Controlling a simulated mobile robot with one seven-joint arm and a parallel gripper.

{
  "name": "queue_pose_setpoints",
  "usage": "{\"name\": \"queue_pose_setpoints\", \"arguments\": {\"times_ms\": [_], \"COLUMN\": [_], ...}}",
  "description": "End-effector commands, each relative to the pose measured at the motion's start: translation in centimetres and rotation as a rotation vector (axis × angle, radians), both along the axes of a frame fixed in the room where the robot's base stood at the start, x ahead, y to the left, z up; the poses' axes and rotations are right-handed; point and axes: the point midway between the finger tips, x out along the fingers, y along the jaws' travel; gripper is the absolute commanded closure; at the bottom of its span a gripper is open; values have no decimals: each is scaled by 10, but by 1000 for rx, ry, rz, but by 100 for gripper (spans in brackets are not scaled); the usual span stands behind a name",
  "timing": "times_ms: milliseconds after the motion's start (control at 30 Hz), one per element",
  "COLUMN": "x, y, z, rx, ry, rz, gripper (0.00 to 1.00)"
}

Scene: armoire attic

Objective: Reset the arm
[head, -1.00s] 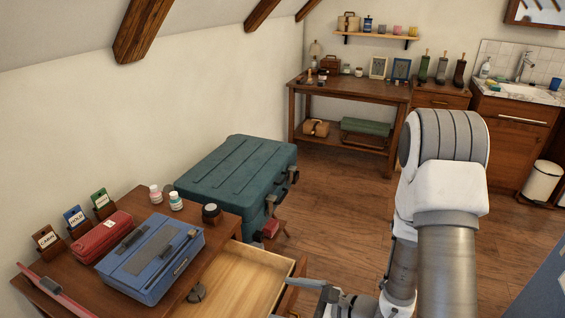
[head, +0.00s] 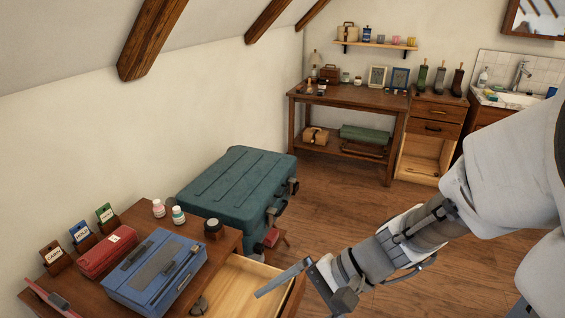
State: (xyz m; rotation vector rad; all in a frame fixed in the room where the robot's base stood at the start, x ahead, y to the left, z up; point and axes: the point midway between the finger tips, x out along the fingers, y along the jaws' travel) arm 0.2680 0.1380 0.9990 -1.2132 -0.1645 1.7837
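My arm reaches in from the right edge of the head view. My gripper (head: 298,303) is low in the middle of the picture, in front of the open drawer (head: 245,281) of the wooden desk. Its fingers stand apart with nothing seen between them, so it looks open and empty. The drawer's visible inside is bare pale wood, and my gripper covers part of its right side.
On the desk (head: 51,279) are a blue case (head: 150,265), a red case (head: 107,252), label cards and small bottles. A teal trunk (head: 235,185) stands behind. A workbench (head: 350,96) lines the far wall. Floor (head: 335,205) between is clear.

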Motion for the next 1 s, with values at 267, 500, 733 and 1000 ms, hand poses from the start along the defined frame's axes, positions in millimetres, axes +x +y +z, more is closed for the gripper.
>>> {"name": "queue_pose_setpoints", "arguments": {"times_ms": [267, 500, 733, 1000], "x": [-21, -23, -21, -21], "y": [-44, -93, -128, -138], "z": [55, 109, 155, 168], "rx": [-327, -643, -874, -943], "ry": [-295, -562, -747, -797], "rz": [230, 349, 388, 395], "gripper": [0, 0, 0, 0]}}
